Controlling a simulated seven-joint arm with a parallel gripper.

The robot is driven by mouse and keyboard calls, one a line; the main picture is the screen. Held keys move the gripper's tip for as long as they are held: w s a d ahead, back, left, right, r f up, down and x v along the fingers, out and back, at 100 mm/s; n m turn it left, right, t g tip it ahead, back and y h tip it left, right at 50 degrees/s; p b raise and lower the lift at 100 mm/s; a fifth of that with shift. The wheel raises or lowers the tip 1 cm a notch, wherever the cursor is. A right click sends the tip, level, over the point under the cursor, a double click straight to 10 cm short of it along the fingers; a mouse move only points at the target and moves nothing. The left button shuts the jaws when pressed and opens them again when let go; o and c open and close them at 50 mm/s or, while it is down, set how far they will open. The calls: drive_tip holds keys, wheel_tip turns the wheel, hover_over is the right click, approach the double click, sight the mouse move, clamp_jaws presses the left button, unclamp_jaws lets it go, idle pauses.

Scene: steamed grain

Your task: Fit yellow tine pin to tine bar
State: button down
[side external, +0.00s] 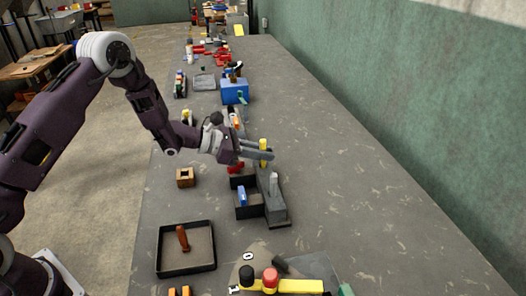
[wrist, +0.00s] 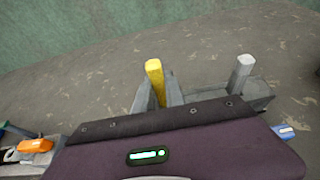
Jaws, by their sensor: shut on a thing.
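The yellow tine pin (side external: 263,147) stands upright between the fingers of my gripper (side external: 262,154), which is shut on it. In the wrist view the pin's yellow top (wrist: 154,70) sticks up above the two grey fingers. The dark grey tine bar (side external: 277,214) lies just below and nearer the side camera, with a grey pin (side external: 273,182) standing upright in it. In the wrist view this grey pin (wrist: 241,72) is right of the yellow one. The yellow pin's lower end is hidden, so I cannot tell whether it touches the bar.
A black compartment tray (side external: 249,211) beside the bar holds a blue piece (side external: 241,195); a red piece (side external: 236,167) is at its far end. A wooden block (side external: 185,177) and a square tray (side external: 186,271) with an orange-brown peg stand left. The table's right side is clear.

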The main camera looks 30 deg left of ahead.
sight(240, 163)
drive_tip(key=shift+f, duration=0.65)
idle(0.4)
drive_tip(key=c, duration=1.3)
unclamp_jaws()
drive_tip(key=v, duration=0.7)
drive_tip(key=shift+r, duration=0.1)
